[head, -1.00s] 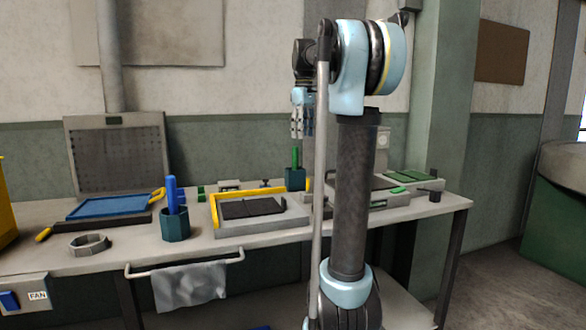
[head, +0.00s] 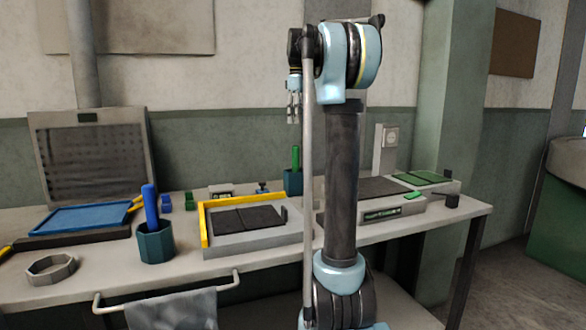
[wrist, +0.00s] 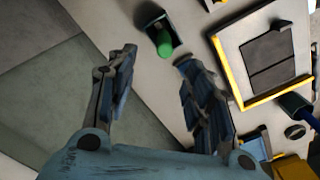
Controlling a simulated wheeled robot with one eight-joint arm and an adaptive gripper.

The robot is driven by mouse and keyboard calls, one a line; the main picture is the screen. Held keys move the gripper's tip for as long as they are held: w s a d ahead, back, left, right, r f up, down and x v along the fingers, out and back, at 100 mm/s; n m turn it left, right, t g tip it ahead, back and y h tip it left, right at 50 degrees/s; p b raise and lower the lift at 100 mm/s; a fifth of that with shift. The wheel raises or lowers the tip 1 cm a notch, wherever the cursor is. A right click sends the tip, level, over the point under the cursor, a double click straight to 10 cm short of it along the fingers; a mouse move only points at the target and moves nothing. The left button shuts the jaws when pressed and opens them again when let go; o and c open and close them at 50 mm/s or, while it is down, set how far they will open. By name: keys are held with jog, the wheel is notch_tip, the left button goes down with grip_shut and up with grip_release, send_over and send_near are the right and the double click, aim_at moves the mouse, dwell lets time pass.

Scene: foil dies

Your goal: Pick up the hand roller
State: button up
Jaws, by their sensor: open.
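I cannot tell for certain which item is the hand roller. A green upright handle (head: 295,157) stands in a dark teal holder (head: 293,182) at the back of the bench. A blue upright handle (head: 150,205) stands in a teal octagonal pot (head: 156,244) nearer the front left. My gripper (head: 294,118) hangs open and empty above the green handle in the head view. In the wrist view, the green handle (wrist: 164,44) shows between and just beyond the open fingertips of my gripper (wrist: 157,57), with nothing held.
A grey tray with a yellow-edged frame (head: 204,228) and dark plates lies left of my arm. A blue panel (head: 88,217), a grey ring (head: 52,268) and a machine with green plates (head: 395,212) share the bench. A rail with a cloth (head: 172,311) hangs in front.

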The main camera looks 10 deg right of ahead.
send_over(295, 157)
jog(key=w, duration=0.2)
jog(key=f, duration=1)
jog(key=shift+d+f, duration=0.35)
jog(key=shift+d, duration=0.05)
jog(key=shift+s+a+f, duration=0.1)
jog(key=shift+s+f, duration=0.05)
jog(key=shift+f, duration=1.3)
jog(key=shift+s+a+f, duration=0.1)
jog(key=shift+f, duration=1.35)
grip_shut()
